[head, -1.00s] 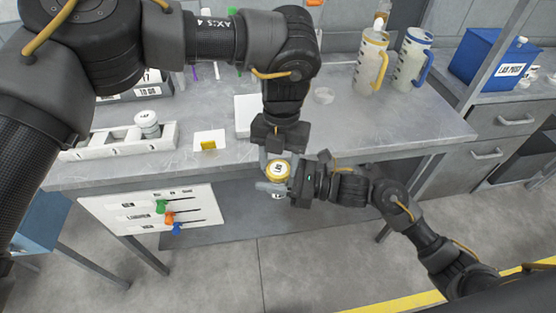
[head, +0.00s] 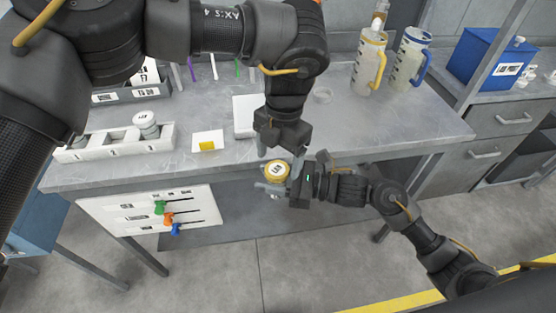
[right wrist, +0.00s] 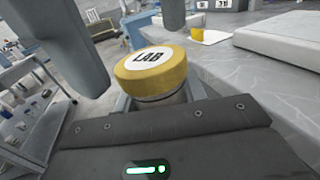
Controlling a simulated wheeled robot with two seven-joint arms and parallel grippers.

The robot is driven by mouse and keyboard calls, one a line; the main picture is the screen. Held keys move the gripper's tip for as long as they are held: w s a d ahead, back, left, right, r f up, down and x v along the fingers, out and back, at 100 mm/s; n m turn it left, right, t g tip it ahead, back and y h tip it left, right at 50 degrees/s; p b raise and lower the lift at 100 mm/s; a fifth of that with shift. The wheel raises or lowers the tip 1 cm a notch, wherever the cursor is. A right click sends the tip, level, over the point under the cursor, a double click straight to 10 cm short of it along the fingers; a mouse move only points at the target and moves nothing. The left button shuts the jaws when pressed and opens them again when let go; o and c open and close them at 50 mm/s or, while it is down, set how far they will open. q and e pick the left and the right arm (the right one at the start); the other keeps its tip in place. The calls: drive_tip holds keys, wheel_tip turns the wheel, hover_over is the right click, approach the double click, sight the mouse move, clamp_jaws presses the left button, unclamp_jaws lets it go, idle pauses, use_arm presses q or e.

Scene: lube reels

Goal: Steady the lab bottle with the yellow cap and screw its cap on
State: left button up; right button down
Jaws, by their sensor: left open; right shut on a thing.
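The lab bottle (right wrist: 163,101) is mostly hidden by my right gripper; its yellow cap (head: 276,171) with a white "LAB" label sits on top. The cap also shows in the right wrist view (right wrist: 150,70). My right gripper (head: 273,188) is shut on the bottle and holds it in front of the bench edge. My left gripper (head: 280,152) comes down from above with its fingers apart, just over and beside the cap. In the right wrist view two grey left fingers show on either side above the cap. Whether they touch it cannot be told.
The grey bench (head: 430,129) lies behind the grippers. A white holder (head: 104,149) with a capped jar stands at left, beside a card with a yellow patch (head: 207,142). A yellow-handled jug (head: 368,68) and a blue-handled jug (head: 411,60) stand at back right.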

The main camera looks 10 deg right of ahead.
use_arm(q)
drive_tip(key=shift+w+d+r, duration=0.1)
drive_tip(key=shift+d+r, duration=0.1)
drive_tip(key=shift+r, duration=1.3)
drive_tip(key=shift+w+d+r, duration=0.1)
drive_tip(key=shift+d+r, duration=0.05)
drive_tip(key=shift+r, duration=1.35)
